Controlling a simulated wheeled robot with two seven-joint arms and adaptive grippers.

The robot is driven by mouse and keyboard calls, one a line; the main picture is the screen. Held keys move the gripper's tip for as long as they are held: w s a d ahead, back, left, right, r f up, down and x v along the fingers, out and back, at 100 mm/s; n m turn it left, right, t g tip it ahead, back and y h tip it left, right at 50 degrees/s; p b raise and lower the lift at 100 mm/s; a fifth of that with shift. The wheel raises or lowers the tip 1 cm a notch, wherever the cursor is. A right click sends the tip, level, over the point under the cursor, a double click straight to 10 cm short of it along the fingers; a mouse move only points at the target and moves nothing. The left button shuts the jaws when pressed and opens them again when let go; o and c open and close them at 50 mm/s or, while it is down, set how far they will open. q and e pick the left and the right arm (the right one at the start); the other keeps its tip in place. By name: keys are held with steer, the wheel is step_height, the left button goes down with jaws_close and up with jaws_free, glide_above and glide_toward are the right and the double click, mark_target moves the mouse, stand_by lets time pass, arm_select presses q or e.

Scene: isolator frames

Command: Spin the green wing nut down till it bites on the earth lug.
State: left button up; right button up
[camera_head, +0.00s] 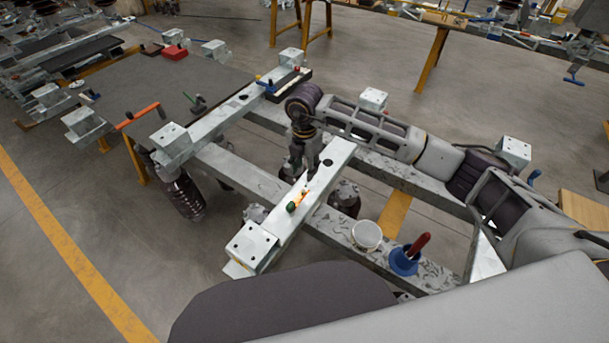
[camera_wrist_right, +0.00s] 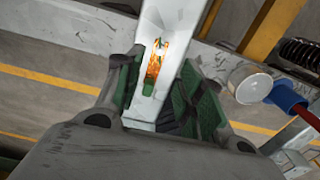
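The green wing nut (camera_head: 291,207) is small and sits on the bright steel crossbeam, touching or just beside an orange-gold piece (camera_head: 301,195) that looks like the earth lug. In the right wrist view the green part (camera_wrist_right: 148,88) and the orange part (camera_wrist_right: 154,65) lie in line on the beam; I cannot tell how the nut sits on its thread. My right gripper (camera_head: 302,168) points down above the crossbeam, beyond the nut. Its green-padded fingers (camera_wrist_right: 165,88) are apart with nothing held, and the beam shows between them.
A white cup (camera_head: 367,235) and a blue piece with a red handle (camera_head: 405,260) stand on the near rail. An orange-handled tool (camera_head: 138,117) is at left. Steel blocks rise from the frame.

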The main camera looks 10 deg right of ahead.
steer(key=shift+r, duration=1.25)
